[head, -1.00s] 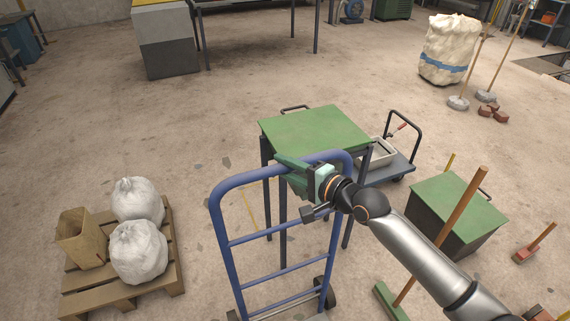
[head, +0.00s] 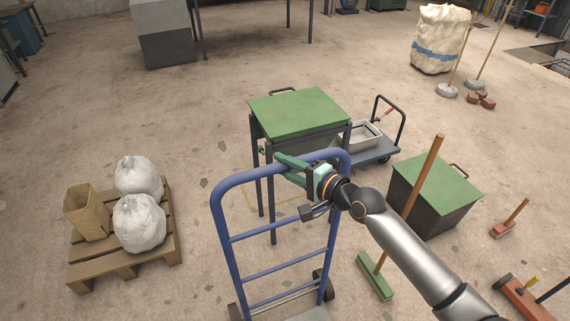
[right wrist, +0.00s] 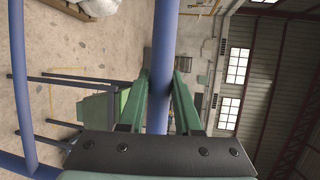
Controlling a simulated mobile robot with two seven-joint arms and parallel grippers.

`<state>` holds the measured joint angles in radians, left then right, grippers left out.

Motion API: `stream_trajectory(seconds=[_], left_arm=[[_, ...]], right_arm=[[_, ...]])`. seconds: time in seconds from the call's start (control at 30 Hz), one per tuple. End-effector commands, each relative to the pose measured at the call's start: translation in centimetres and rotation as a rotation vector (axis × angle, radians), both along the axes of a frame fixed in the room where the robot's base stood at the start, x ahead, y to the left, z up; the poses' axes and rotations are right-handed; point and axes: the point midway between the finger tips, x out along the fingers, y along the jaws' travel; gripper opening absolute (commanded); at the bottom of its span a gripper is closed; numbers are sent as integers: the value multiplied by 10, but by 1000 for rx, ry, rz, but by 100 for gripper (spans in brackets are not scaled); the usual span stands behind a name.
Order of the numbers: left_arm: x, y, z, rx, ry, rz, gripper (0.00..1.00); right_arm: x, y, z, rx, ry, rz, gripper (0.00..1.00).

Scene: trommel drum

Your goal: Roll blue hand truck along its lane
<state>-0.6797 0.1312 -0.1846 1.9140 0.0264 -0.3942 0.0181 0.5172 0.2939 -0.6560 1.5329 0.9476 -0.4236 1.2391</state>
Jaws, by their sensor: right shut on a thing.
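The blue hand truck (head: 229,226) stands upright in the lower middle of the head view, with a dark wheel (head: 323,285) showing at its lower right. My right gripper (head: 290,168) is shut on its top bar, toward the right end. In the right wrist view the blue bar (right wrist: 163,60) runs between the two green fingers of the gripper (right wrist: 162,90). A faint yellow line (head: 250,187) shows on the floor behind the frame. My left gripper is not in view.
A green-topped table (head: 300,112) stands just beyond the hand truck. A pallet (head: 125,262) with white sacks (head: 139,222) and a paper bag (head: 88,212) is to the left. A grey cart (head: 372,152), a green-lidded bin (head: 436,195) and a green broom (head: 376,276) are to the right.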

Motion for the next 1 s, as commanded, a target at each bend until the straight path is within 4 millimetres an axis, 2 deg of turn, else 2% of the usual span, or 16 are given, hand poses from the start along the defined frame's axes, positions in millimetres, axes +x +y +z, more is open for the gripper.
stream_trajectory(seconds=[0.5, 0.53, 0.77, 1.0], left_arm=[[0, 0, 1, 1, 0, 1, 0], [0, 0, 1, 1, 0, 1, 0], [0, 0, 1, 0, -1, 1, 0], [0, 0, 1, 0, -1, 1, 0]], right_arm=[[-2, 0, -3, -3, 7, 3, 0], [-2, 0, -3, -3, 7, 3, 34], [-1, 0, -2, -2, 4, 1, 60], [0, 0, 0, 0, 1, 1, 62]])
